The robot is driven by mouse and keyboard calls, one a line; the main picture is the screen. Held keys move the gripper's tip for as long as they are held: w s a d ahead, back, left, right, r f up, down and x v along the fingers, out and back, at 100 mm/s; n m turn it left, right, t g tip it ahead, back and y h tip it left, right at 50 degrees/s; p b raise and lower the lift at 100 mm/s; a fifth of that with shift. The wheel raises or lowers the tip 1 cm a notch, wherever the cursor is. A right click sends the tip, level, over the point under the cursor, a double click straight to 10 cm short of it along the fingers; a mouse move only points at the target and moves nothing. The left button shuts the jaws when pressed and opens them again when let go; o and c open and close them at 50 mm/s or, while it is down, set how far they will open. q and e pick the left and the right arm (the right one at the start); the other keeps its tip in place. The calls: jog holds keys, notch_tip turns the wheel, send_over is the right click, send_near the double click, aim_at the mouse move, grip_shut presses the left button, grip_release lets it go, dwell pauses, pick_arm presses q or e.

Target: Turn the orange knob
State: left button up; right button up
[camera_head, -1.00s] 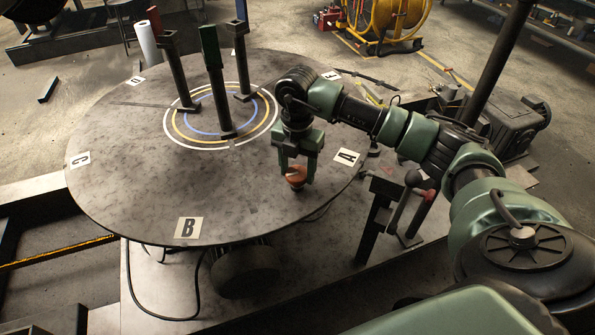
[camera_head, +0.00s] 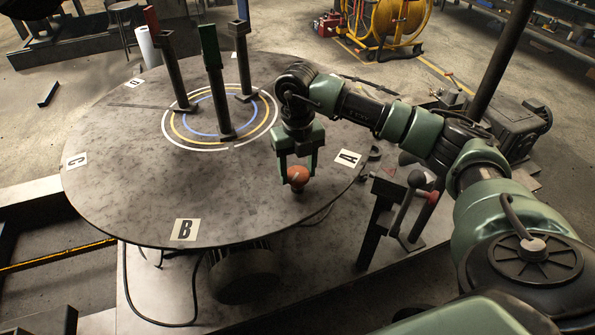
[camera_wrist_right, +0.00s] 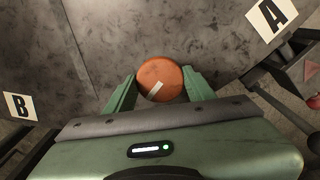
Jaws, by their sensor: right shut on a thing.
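The orange knob (camera_head: 298,176) is round and sits near the front right edge of the round grey table, close to the A label. My right gripper (camera_head: 297,170) points down over it, with one finger on each side, shut on the knob. In the right wrist view the knob (camera_wrist_right: 162,72) shows as an orange disc with a short, slanted white mark. The gripper's green fingers (camera_wrist_right: 160,84) flank it there. My left gripper is not in view.
The round table (camera_head: 120,195) carries labels A (camera_head: 348,159), B (camera_head: 184,229) and C (camera_head: 76,160). Several dark posts, one a green-topped post (camera_head: 212,85), stand at the painted rings. The table's front left is clear.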

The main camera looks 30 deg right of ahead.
aim_at(298, 173)
jog(key=shift+n, duration=0.4)
jog(key=o, duration=1.4)
jog(key=shift+r, duration=0.1)
notch_tip(298, 173, up, 8)
jog(key=shift+f+b, duration=0.15)
jog(key=shift+b, duration=0.15)
